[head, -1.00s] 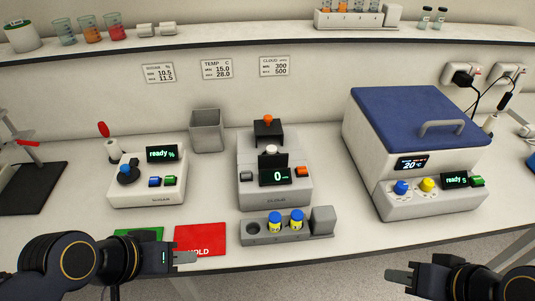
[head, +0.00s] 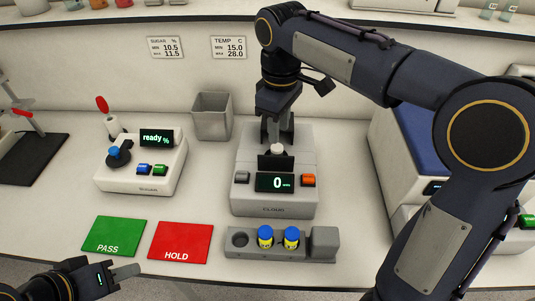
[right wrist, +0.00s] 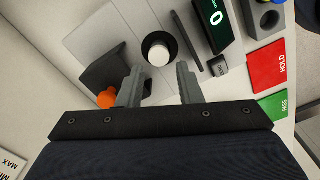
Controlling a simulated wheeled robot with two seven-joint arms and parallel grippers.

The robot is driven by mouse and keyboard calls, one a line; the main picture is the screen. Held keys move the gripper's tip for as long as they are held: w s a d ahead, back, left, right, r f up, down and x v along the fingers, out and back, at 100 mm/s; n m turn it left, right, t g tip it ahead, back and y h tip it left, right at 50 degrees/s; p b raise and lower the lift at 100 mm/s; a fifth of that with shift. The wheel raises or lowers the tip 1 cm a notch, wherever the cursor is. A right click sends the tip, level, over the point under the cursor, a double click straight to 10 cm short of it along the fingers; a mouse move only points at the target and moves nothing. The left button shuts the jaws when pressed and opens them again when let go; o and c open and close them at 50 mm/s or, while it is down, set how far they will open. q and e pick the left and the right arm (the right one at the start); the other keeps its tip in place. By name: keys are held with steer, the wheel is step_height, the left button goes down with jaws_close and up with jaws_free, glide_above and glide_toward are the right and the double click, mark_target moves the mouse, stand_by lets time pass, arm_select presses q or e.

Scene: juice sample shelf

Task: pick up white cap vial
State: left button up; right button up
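The white cap vial (head: 277,149) sits in the well of the grey cloud meter (head: 273,197), its white cap showing. In the right wrist view its round cap (right wrist: 158,56) stands in a dark ring, just beyond and between my fingertips. My right gripper (right wrist: 159,75) is open and empty, pointing down over the meter. In the head view my right gripper (head: 277,128) is close above and behind the cap; I cannot tell whether it touches. My left gripper (head: 125,271) is at the lower left, away from the vial; its finger gap is not clear.
Two yellow vials with blue caps (head: 278,237) stand in the grey rack (head: 281,255) in front. Green PASS (head: 113,236) and red HOLD (head: 181,243) mats lie left. A sugar meter (head: 140,171) and grey bin (head: 211,117) stand left.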

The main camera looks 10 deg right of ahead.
mark_target(277, 147)
step_height(277, 147, down, 7)
steer(key=shift+w+r, duration=0.15)
steer(key=shift+r, duration=0.05)
jaws_close()
steer(key=shift+r, duration=0.15)
